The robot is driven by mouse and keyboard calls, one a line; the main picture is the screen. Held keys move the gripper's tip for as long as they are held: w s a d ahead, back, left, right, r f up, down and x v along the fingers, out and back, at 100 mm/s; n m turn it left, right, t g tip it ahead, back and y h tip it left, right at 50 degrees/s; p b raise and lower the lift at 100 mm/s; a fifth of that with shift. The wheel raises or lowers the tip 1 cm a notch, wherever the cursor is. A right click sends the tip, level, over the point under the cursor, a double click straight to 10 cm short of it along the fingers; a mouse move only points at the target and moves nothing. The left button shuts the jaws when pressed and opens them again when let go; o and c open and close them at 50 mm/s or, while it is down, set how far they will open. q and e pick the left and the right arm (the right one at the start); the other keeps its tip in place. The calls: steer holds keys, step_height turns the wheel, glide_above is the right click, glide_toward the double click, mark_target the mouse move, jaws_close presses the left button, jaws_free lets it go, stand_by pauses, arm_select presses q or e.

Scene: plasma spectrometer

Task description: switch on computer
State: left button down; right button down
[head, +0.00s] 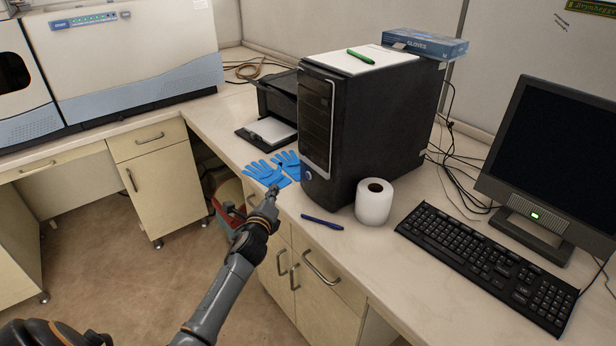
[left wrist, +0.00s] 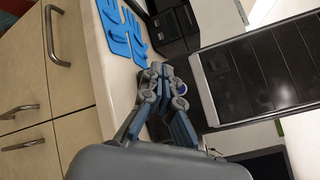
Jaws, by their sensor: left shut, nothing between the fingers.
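The black computer tower (head: 375,125) stands on the counter, with a round blue-lit button (head: 307,175) low on its front. The tower's front (left wrist: 262,70) also shows in the left wrist view, turned on its side, with part of the blue button (left wrist: 182,89) just beyond my fingertips. My left gripper (head: 272,190) is shut and empty, in front of and a little left of the button. In the left wrist view its fingertips (left wrist: 160,70) are together. Whether they touch the tower I cannot tell. The monitor (head: 550,150) has a dark screen and a green light on its base. My right gripper is out of view.
Blue gloves (head: 272,167) and a black printer (head: 275,105) lie left of the tower. A paper roll (head: 374,202), a blue pen (head: 322,221) and a keyboard (head: 485,262) are to the right. Cabinet handles (head: 320,268) stick out below the counter edge.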

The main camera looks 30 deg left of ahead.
mark_target(309, 176)
arm_select(q)
steer(key=w+d+b, duration=0.1)
steer(key=w, duration=0.1)
steer(key=w+d+b, duration=0.1)
steer(key=w, duration=0.1)
steer(key=w+d+b, duration=0.1)
steer(key=w, duration=0.1)
steer(key=shift+f, duration=0.2)
steer(key=shift+w+d+r+b, duration=0.1)
steer(key=shift+w+d+b, duration=0.15)
steer(key=shift+w, duration=0.2)
steer(key=shift+w+d+r+b, duration=0.1)
steer(key=shift+w+b, duration=0.2)
steer(key=shift+w, duration=0.15)
steer(key=shift+w, duration=0.1)
stand_by(0.5)
steer(key=shift+w+d, duration=0.15)
steer(key=shift+w, duration=0.1)
steer(key=shift+w+d+b, duration=0.2)
steer(key=shift+w+b, duration=0.15)
steer(key=shift+b, duration=0.05)
stand_by(0.6)
steer(key=shift+s+a+p, duration=0.4)
steer(key=shift+s+p, duration=0.15)
steer(key=shift+s, duration=0.2)
